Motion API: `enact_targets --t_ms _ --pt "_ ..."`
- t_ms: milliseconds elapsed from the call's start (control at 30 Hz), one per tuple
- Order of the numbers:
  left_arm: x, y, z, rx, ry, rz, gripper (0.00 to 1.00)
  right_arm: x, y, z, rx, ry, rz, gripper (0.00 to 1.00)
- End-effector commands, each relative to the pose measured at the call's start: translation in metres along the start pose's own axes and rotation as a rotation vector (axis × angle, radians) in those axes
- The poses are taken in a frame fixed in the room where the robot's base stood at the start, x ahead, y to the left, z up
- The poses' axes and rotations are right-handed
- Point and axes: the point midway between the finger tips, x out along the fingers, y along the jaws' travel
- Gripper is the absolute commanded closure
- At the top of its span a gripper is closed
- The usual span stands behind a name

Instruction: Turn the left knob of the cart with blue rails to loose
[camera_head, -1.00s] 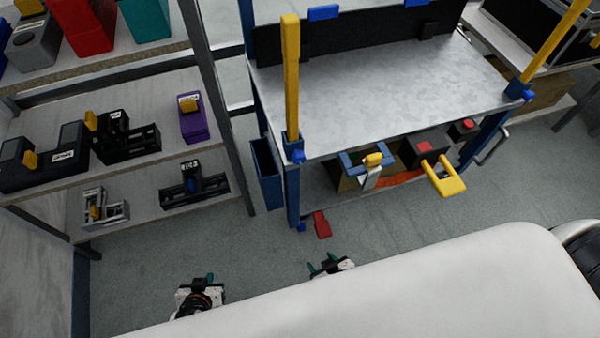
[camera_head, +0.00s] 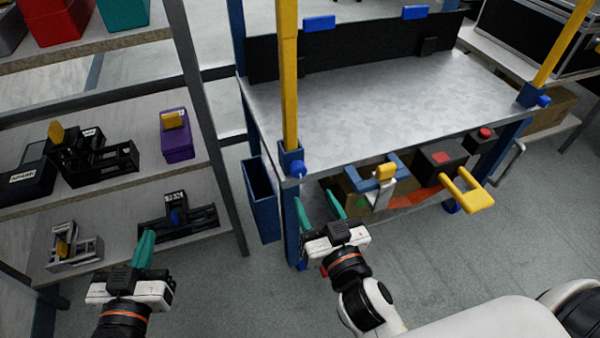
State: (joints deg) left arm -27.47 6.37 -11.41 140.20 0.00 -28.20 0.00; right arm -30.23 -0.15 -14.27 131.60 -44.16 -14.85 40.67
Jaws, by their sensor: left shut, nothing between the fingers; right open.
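The cart with blue rails (camera_head: 380,95) has a grey metal top and yellow uprights. Its left knob (camera_head: 298,168) is a small blue knob at the foot of the left yellow upright, on the front left corner. A matching blue right knob (camera_head: 543,100) is at the front right corner. I cannot read any tight or loose marking. My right gripper (camera_head: 318,207) is open and empty, below the left knob and apart from it, in front of the cart's left leg. My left gripper (camera_head: 144,250) is shut and empty, further left in front of the shelf.
A shelf unit (camera_head: 205,125) with black, purple and grey devices stands at the left. A blue bin (camera_head: 262,197) hangs on the cart's left side.

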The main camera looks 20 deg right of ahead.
Motion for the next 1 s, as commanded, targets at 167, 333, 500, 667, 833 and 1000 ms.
enact_targets --t_ms 167,333,500,667,833,1000 --pt "0.000 0.000 -0.001 0.000 0.006 0.001 1.00 0.035 0.000 0.001 -0.004 -0.004 0.002 0.48" --pt "0.001 0.000 0.002 0.000 -0.017 -0.001 1.00 0.064 0.000 0.000 -0.004 -0.002 0.001 0.48" --pt "0.001 -0.001 0.007 -0.001 -0.050 -0.003 1.00 0.084 0.000 -0.001 -0.001 0.000 0.001 0.48" --pt "0.001 -0.002 0.009 -0.001 -0.066 -0.004 1.00 0.091 0.000 -0.001 -0.001 0.001 0.001 0.48" --pt "0.001 -0.002 0.011 -0.002 -0.071 -0.005 1.00 0.092 0.000 -0.001 -0.001 0.002 0.001 0.48" --pt "0.001 -0.002 0.011 -0.002 -0.070 -0.005 1.00 0.092 0.000 -0.001 -0.001 0.002 0.001 0.59"
